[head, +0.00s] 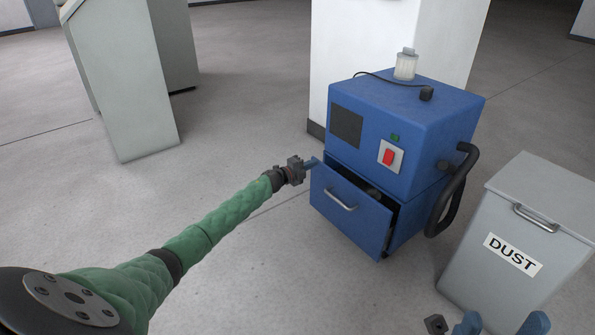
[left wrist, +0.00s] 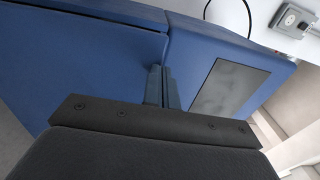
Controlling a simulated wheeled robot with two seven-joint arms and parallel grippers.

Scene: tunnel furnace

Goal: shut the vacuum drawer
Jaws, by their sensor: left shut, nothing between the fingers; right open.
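The blue vacuum (head: 400,130) stands on the floor right of centre in the head view. Its drawer (head: 350,209), with a silver bar handle (head: 341,200), is pulled out at the bottom front, and a dark gap shows behind its front panel. My left gripper (head: 316,162) is shut and empty, with its tips at the drawer's upper left corner; I cannot tell whether they touch. In the left wrist view the shut blue fingers (left wrist: 160,88) lie against the blue body near the drawer seam. My right gripper (head: 502,324) is open at the bottom edge, partly cut off.
A grey bin marked DUST (head: 520,235) stands right of the vacuum. A black hose (head: 453,190) loops down the vacuum's right side. A white pillar (head: 365,40) is behind it. A grey cabinet (head: 125,80) stands at the upper left. The floor before the drawer is clear.

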